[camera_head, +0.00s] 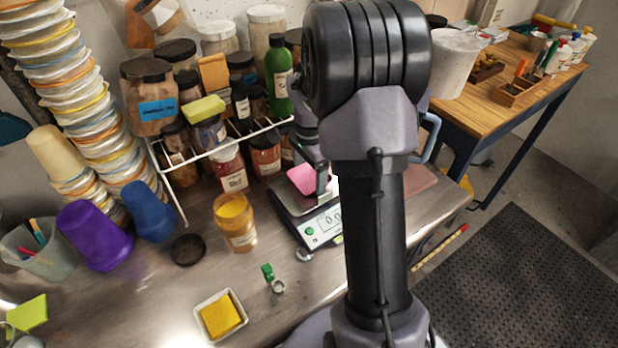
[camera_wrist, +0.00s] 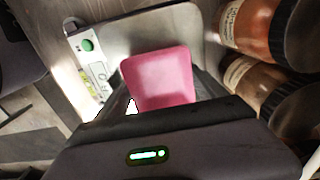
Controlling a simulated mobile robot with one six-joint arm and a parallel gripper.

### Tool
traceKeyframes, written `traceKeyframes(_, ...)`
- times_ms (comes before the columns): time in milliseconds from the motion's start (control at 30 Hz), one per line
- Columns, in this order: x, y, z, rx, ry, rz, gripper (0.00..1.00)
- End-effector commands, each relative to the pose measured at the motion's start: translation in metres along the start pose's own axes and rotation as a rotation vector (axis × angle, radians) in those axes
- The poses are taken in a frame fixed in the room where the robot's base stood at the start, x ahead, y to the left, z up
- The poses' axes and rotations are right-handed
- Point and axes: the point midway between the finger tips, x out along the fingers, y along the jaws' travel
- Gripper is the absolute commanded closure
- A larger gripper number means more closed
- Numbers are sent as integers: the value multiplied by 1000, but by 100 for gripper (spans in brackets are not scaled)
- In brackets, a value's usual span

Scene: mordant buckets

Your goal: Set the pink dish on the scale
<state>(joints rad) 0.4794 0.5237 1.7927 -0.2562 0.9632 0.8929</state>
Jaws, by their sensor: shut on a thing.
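The pink dish (camera_wrist: 162,78) is a small square tray. My gripper (camera_wrist: 168,100) is shut on its near edge in the wrist view. In the head view the pink dish (camera_head: 303,179) appears over the scale's metal pan, with my gripper (camera_head: 322,182) at its right side, partly hidden by my arm. The scale (camera_head: 318,228) has a grey body, a display and a green button, and its pan (camera_wrist: 128,38) shows behind the dish in the wrist view. I cannot tell whether the dish touches the pan or hangs just above it.
Brown jars (camera_wrist: 250,28) stand close beside the scale, under a white wire rack (camera_head: 225,145). An open jar of yellow powder (camera_head: 236,222) stands to its left.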

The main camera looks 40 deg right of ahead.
Motion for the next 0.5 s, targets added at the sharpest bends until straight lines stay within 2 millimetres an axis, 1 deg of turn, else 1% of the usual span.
traceKeyframes(167,-1,0,0,0,0,-1,57)
traceKeyframes(367,6,0,0,0,0,-1,57)
traceKeyframes(400,6,0,0,0,0,-1,18)
traceKeyframes(433,5,0,0,0,0,0,12)
traceKeyframes(500,6,0,1,0,-1,1,11)
